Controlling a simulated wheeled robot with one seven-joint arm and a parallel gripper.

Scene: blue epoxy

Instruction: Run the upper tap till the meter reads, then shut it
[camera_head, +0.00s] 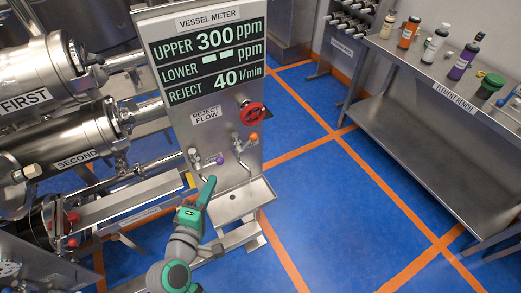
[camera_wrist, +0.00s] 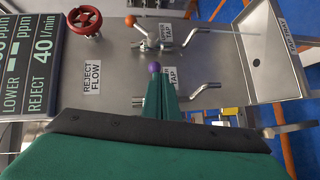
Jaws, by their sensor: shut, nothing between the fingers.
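The vessel meter (camera_head: 207,60) reads UPPER 300 ppm, LOWER dashes and REJECT 40 l/min. Below it are two taps, one with an orange knob (camera_head: 253,137) and one with a purple knob (camera_head: 220,160). In the wrist view the orange knob (camera_wrist: 130,21) is on a lever at a slant. A thin pale line (camera_wrist: 235,32), looking like running water, leads from that tap's spout towards the tap tray (camera_wrist: 262,20). My gripper (camera_head: 211,181) is shut and empty. Its tips are at the purple knob (camera_wrist: 153,67); I cannot tell if they touch. The tap labels are partly hidden.
A red handwheel (camera_head: 252,113) marked reject flow sits above the taps. Steel vessels marked FIRST (camera_head: 35,75) and SECOND (camera_head: 75,145) stand at left. The element bench (camera_head: 440,75) with several bottles is at right. Blue floor (camera_head: 340,200) between is clear.

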